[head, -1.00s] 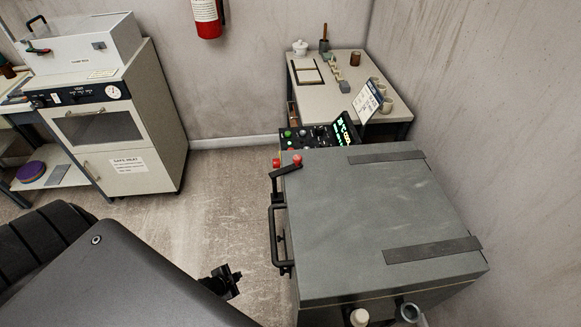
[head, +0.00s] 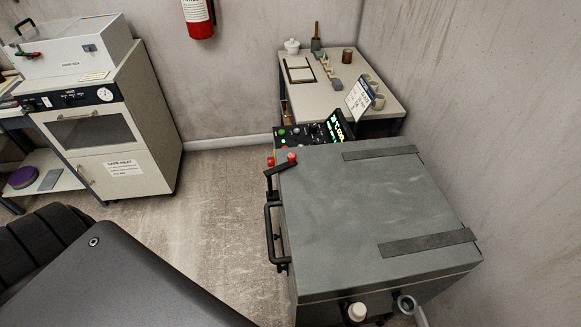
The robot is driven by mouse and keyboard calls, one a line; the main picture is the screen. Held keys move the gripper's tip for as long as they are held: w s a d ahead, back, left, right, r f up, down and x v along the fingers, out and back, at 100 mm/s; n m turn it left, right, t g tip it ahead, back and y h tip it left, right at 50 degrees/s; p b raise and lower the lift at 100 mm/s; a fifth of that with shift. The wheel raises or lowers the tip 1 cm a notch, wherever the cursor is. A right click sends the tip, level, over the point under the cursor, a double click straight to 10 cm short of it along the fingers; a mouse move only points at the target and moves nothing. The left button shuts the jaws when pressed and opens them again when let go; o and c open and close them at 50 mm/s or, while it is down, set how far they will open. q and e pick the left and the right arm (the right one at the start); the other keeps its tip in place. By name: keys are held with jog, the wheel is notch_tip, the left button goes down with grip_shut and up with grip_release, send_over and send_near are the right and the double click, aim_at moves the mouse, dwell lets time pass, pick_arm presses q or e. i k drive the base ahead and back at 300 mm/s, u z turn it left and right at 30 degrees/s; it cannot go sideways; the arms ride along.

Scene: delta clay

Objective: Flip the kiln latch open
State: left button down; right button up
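The grey kiln (head: 365,215) stands at the right with its flat lid closed. A black latch lever (head: 280,167) with a red knob (head: 292,157) lies at the lid's far left corner. A second red knob (head: 271,161) shows just beside it; I cannot tell whether it belongs to the latch. A black bar handle (head: 270,235) runs down the kiln's left side, below the latch. Neither of my grippers shows. Part of my own dark body or arm fills the lower left and hides the floor there.
A control panel (head: 312,135) with a lit display stands behind the kiln. A table (head: 325,95) with pots and small tools is at the back. A white oven cabinet (head: 108,140) stands at the left. The floor (head: 215,200) between cabinet and kiln is clear.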

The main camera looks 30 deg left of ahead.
aim_at(292, 156)
jog(key=u, duration=0.05)
jog(key=k, duration=1.3)
jog(key=z, duration=0.6)
jog(key=i, duration=1.1)
jog(key=u, duration=0.5)
jog(key=i, duration=0.55)
jog(key=u, duration=0.45)
